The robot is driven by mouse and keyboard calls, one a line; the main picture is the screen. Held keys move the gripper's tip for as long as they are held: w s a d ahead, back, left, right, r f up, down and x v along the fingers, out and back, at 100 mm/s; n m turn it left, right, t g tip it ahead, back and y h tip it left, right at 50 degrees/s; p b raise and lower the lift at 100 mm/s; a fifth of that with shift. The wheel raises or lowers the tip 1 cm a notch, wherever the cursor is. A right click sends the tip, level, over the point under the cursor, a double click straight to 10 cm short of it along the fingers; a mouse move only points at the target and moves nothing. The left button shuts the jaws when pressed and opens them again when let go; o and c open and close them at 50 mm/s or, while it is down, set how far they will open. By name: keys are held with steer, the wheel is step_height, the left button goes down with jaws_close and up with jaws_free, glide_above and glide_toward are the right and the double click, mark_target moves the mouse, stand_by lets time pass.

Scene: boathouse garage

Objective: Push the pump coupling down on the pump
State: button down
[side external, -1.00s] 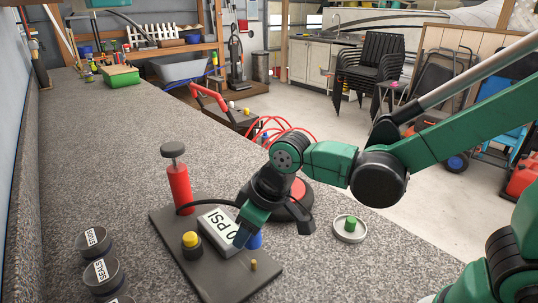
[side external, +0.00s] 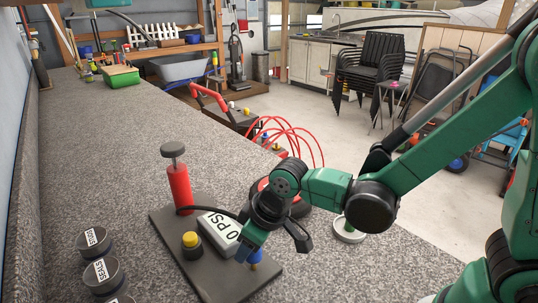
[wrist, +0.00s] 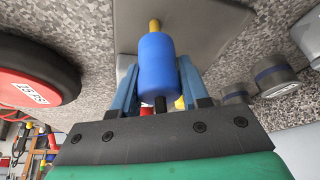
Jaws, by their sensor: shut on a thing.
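The pump coupling, a blue cylinder (wrist: 158,62), is held between the fingers of my gripper (wrist: 158,80). In the side view my gripper (side external: 250,250) points down at the near right corner of the pump's dark base plate (side external: 205,278). The brass fitting (side external: 253,266) shows just under the blue coupling, and in the wrist view the brass (wrist: 154,25) lines up with the coupling's far end. I cannot tell whether the coupling is around it or only touching. The pump has a red cylinder (side external: 180,188) and a white gauge label reading "0 PSI" (side external: 217,229).
A yellow-topped knob (side external: 191,240) stands on the plate. Dark labelled cups (side external: 103,272) are at the left. A red-and-black round object (wrist: 35,80) lies beside my gripper. A pale dish (side external: 348,232) is partly hidden by my arm.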

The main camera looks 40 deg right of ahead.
mark_target(261, 251)
steer(key=shift+f, duration=0.1)
steer(key=shift+f, duration=1.15)
steer(key=shift+f, duration=0.3)
steer(key=shift+c, duration=1.8)
jaws_free()
steer(key=shift+v, duration=2.8)
